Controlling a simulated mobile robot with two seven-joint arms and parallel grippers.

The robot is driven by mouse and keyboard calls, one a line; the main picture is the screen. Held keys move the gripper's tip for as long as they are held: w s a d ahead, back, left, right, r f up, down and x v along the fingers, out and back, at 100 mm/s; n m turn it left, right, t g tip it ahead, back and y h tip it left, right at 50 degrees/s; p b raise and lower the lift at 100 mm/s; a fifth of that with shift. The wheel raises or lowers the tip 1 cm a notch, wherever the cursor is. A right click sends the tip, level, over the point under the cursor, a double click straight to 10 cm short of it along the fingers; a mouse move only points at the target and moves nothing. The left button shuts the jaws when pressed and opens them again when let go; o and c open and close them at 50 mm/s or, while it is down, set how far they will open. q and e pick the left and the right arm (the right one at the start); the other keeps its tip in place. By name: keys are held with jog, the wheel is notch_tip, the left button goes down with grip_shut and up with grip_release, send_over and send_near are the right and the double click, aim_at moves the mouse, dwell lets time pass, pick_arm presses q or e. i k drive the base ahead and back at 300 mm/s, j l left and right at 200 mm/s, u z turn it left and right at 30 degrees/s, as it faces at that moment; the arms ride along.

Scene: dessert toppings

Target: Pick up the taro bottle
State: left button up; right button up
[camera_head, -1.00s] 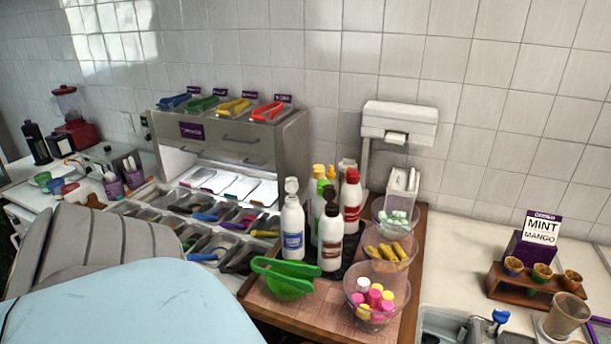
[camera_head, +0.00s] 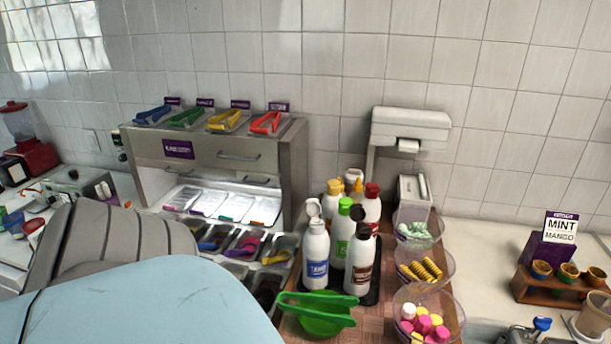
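A cluster of white bottles stands upright on the wooden board. The front left bottle has a blue label (camera_head: 316,262) and a white cap. The front right one has a brown label (camera_head: 361,262) and a dark cap. Between them stands a bottle with a green cap (camera_head: 345,228). Behind are a yellow-capped bottle (camera_head: 334,192), a red-capped bottle (camera_head: 371,205) and others partly hidden. The label lettering is too small to read surely, so I cannot tell which is taro.
Green tongs lie across a green bowl (camera_head: 322,325) before the bottles. Clear bowls of mint-coloured pieces (camera_head: 418,228), yellow rolls (camera_head: 425,266) and pink-yellow candies (camera_head: 425,325) line the right. A steel topping cabinet (camera_head: 215,160) stands left. Bare counter (camera_head: 490,265) lies to the right.

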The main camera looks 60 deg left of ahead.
aim_at(316, 239)
jog(key=k+j, duration=0.15)
jog(key=j, duration=0.2)
jog(key=k+j, duration=0.15)
jog(key=j, duration=0.2)
jog(key=k+j, duration=0.15)
jog(key=j, duration=0.2)
jog(key=k+j, duration=0.15)
jog(key=j, duration=0.2)
